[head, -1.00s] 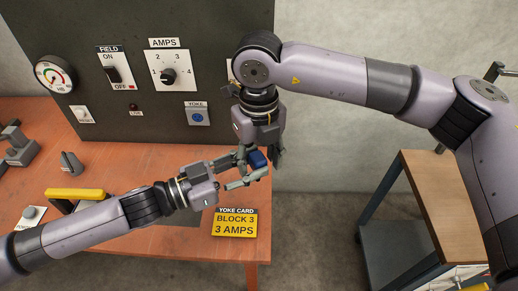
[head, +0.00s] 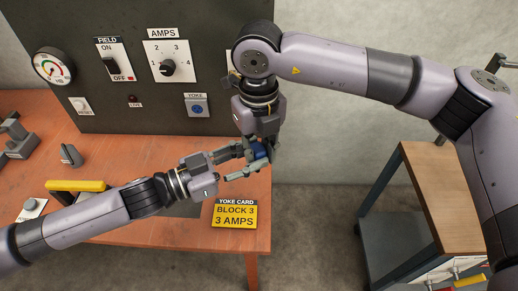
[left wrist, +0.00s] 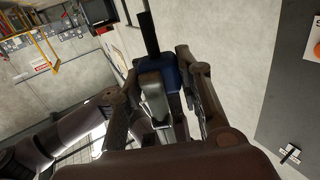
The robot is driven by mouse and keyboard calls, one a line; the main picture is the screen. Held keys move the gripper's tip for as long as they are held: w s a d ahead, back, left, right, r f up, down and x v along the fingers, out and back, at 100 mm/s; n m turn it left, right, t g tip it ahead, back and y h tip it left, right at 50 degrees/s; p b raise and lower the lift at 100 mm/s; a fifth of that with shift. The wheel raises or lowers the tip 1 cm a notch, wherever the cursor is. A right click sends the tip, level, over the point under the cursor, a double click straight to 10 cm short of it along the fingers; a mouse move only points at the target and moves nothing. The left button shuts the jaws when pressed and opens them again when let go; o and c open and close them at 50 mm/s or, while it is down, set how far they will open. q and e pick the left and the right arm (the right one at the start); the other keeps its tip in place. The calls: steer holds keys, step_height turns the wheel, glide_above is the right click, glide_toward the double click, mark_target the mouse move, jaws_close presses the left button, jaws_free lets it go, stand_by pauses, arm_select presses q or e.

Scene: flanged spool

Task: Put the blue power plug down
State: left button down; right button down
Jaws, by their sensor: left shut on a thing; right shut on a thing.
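The small blue power plug (head: 260,149) is held in the air above the front right part of the red-brown bench. My right gripper (head: 262,147) points down from above and is shut on the plug. My left gripper (head: 246,160) reaches in from the left and is shut on the plug too, its fingers either side of it. In the left wrist view the plug (left wrist: 171,72) sits between the left fingers, with grey right-gripper fingers close against it. Parts of the plug are hidden by both grippers.
A dark panel (head: 200,25) stands behind the bench, with a blue YOKE socket (head: 198,109) and an AMPS dial (head: 167,68). A yellow YOKE CARD (head: 235,214) is at the bench's front edge. A wood-topped cart (head: 447,190) stands right, past a floor gap.

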arm_select(q)
steer(key=c, duration=1.1)
jaws_free()
steer(key=shift+o, duration=0.2)
